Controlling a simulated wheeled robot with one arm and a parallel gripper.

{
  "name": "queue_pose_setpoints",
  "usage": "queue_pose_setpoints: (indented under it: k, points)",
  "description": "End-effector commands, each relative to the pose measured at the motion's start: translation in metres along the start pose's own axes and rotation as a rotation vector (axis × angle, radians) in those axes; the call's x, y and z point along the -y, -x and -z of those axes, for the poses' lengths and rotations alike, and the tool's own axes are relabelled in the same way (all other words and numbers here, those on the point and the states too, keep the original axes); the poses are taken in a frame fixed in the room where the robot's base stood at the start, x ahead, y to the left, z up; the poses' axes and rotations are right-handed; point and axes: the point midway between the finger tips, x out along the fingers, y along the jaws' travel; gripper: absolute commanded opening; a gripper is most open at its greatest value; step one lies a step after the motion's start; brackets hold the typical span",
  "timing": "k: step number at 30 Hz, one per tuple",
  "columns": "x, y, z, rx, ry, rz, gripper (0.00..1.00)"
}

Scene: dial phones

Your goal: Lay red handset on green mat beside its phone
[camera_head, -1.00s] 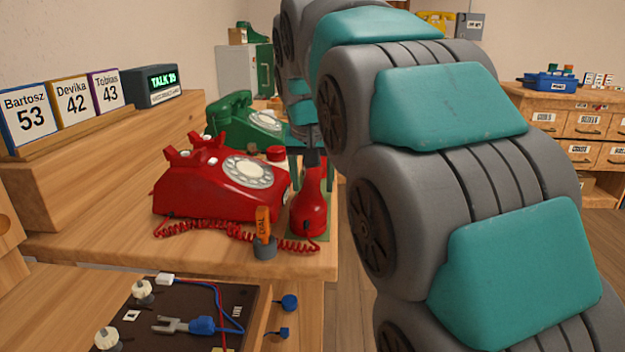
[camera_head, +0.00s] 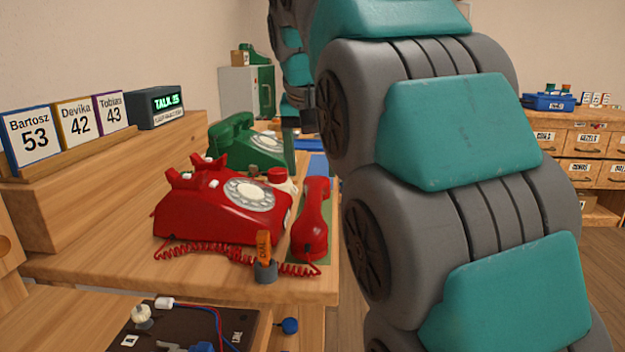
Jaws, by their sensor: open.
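The red handset (camera_head: 313,222) lies lengthwise on the narrow green mat (camera_head: 297,247), just right of the red dial phone (camera_head: 225,207). The phone's cradle is empty. A coiled red cord (camera_head: 205,252) runs along the table in front of the phone to the handset's near end. My gripper (camera_head: 295,150) is above and beyond the handset's far end, apart from it and empty. It is open. My arm hides part of it, and one dark green finger shows hanging down.
A green phone (camera_head: 248,143) stands behind the red one. An orange-tagged stand (camera_head: 265,262) is at the front of the table (camera_head: 130,245), close to the cord. A red-topped item (camera_head: 280,178) sits behind the phone. Name cards (camera_head: 75,122) and a lit display (camera_head: 155,107) stand on the left shelf.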

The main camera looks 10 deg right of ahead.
Motion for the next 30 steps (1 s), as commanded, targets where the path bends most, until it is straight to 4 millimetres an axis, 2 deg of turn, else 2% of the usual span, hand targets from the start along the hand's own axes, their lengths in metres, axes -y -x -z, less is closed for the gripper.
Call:
queue_pose_setpoints:
  k: [3,9,30]
  points:
    - [0.000,0.012,0.001,-0.003,0.000,0.001,0.70]
    - [0.000,0.022,0.001,-0.002,0.000,0.001,0.70]
    - [0.000,0.023,0.000,-0.001,-0.001,0.001,0.70]
